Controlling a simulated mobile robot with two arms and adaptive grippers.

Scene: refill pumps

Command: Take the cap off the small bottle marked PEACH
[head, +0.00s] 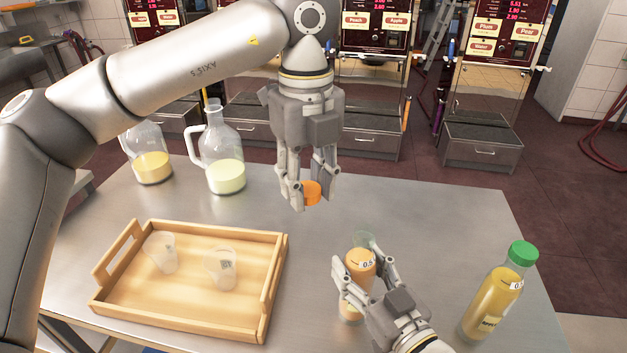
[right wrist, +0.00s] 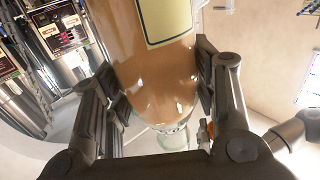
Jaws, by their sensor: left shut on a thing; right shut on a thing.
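A small bottle (head: 358,265) with orange-peach liquid and a "0.5" mark stands on the table, its clear neck bare at the top. My right gripper (head: 358,284) is shut around its body. The bottle fills the right wrist view (right wrist: 155,70) between the fingers, its label cut off and no word readable. An orange cap (head: 312,193) is held in my left gripper (head: 306,198), above and to the left of the bottle's neck, apart from it. A second bottle (head: 491,303), marked APPLE, stands at the right with its green cap (head: 523,253) on.
A wooden tray (head: 263,318) at the left holds two clear cups (head: 221,270). Two glass jugs (head: 226,177) with pale liquid stand behind it. Dispensing machines (head: 372,90) stand beyond the table. The table's right rear part (head: 440,215) is clear.

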